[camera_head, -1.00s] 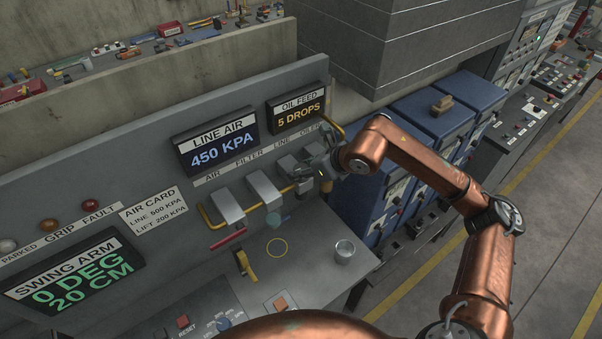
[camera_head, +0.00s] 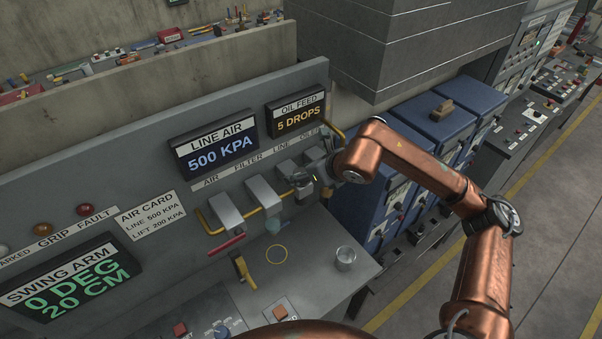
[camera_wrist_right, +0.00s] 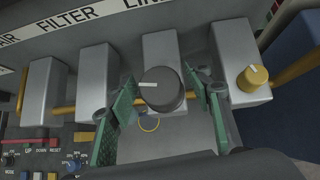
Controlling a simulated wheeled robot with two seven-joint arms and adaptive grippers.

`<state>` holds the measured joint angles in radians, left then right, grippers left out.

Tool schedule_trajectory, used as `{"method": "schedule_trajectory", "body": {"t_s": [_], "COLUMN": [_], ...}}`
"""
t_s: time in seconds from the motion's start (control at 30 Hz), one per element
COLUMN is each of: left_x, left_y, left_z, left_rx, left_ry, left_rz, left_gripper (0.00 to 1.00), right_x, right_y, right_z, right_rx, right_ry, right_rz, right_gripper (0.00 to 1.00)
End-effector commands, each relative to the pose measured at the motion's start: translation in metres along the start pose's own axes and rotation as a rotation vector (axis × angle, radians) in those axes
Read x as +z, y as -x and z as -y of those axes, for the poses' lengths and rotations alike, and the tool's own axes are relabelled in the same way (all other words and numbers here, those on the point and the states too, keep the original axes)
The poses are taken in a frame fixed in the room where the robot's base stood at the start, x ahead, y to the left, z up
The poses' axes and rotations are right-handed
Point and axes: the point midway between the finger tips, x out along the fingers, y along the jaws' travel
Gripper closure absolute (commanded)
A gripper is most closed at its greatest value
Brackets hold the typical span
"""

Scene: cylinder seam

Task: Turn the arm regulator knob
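A dark grey round knob (camera_wrist_right: 162,88) with a white pointer line sits on the front of a grey block (camera_wrist_right: 160,48) under the LINE label in the right wrist view. Its pointer points left. My right gripper (camera_wrist_right: 166,98) has its green-padded fingers on either side of the knob, apart, with a small gap showing at the right. In the head view my right gripper (camera_head: 303,186) covers this knob. The line air display (camera_head: 214,147) reads 500 KPA. No label reading arm regulator can be made out. My left gripper is not in view.
A yellow knob (camera_wrist_right: 252,78) on another block is close to the right finger. A yellow pipe (camera_head: 208,222), a red handle (camera_head: 227,245) and a yellow lever (camera_head: 243,269) lie left of the gripper. A metal cup (camera_head: 345,258) stands on the bench. The air card (camera_head: 150,216) lists line 500 KPA.

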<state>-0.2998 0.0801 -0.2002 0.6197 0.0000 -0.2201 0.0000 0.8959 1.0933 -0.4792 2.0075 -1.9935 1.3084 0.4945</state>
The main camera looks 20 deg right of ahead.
Motion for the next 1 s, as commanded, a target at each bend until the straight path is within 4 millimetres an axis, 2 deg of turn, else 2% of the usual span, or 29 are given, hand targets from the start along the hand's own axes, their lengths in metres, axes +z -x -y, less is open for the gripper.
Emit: {"method": "schedule_trajectory", "body": {"t_s": [0.33, 0.47, 0.8, 1.0], "left_x": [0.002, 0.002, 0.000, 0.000], "left_y": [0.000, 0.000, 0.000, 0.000], "left_z": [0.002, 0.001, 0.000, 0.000], "left_rx": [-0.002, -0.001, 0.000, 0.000], "left_ry": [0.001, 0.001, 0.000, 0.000], "left_rz": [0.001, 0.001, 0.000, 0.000], "left_gripper": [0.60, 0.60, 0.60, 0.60], "right_x": [-0.001, 0.000, 0.000, 0.000], "right_y": [0.001, 0.011, 0.078, 0.108], "right_z": [0.000, 0.001, 0.001, 0.001], "right_rx": [0.000, -0.001, -0.003, -0.001], "right_ry": [0.000, 0.001, 0.001, 0.000], "right_rz": [-0.002, 0.000, 0.000, -0.001], "right_gripper": [0.47, 0.47, 0.47, 0.47]}}
